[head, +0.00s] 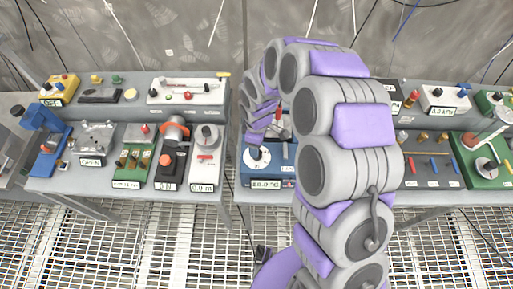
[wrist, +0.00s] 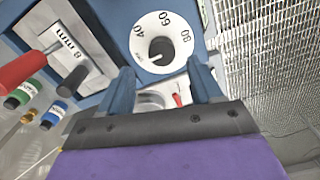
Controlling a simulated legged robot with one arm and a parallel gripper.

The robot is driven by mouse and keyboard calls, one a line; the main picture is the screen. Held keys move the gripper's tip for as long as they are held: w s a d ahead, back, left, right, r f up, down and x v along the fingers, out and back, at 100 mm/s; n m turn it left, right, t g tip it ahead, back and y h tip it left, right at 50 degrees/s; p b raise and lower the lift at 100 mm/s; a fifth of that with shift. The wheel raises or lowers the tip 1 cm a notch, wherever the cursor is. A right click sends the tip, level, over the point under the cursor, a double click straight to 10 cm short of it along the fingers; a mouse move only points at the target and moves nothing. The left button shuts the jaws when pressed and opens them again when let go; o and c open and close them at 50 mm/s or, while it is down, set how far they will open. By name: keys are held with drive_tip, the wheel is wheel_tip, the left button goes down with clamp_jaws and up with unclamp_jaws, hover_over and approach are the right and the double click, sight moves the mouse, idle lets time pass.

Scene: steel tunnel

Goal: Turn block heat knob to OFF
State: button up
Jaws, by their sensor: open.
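The block heat knob (wrist: 161,50) is a dark round knob at the centre of a white dial (wrist: 181,27) in the wrist view. The dial reads 40, 60 and 80, with small lettering near its left edge. A light mark on the knob seems to lie toward its lower left. In the head view the dial (head: 263,165) is on the blue heater box (head: 246,180), whose display reads about 50 °C. My gripper (wrist: 162,84) is open and empty, its two blue fingers just below the dial and apart from the knob. In the head view my arm largely hides it.
In the wrist view, a red-handled lever (wrist: 22,70) and green and blue caps (wrist: 55,112) lie to the left. Grating (wrist: 260,50) is at the right. Other bench devices, such as an orange-topped one (head: 175,130), stand left of the heater.

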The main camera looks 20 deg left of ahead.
wheel_tip(320, 180, up, 12)
idle(0.4)
drive_tip(key=shift+r, duration=0.15)
drive_tip(key=s+d+r+m+b, duration=0.2)
drive_tip(key=s+d+m, duration=0.25)
drive_tip(key=d, duration=0.35)
drive_tip(key=s+d+r+m+b, duration=0.25)
drive_tip(key=s+d, duration=0.25)
drive_tip(key=d, duration=0.3)
drive_tip(key=s+d+f+m+g+b, duration=0.1)
drive_tip(key=s+d+m+b, duration=0.1)
drive_tip(key=s+d+m, duration=0.3)
drive_tip(key=s+d+f+m+b, duration=0.1)
drive_tip(key=s+d+m, duration=0.4)
drive_tip(key=s, duration=0.7)
drive_tip(key=shift+s+d+f+m+g+b, duration=0.3)
drive_tip(key=shift+d+m+g+b, duration=0.1)
drive_tip(key=shift+b, duration=0.4)
drive_tip(key=shift+w, duration=0.1)
drive_tip(key=shift+c, duration=0.3)
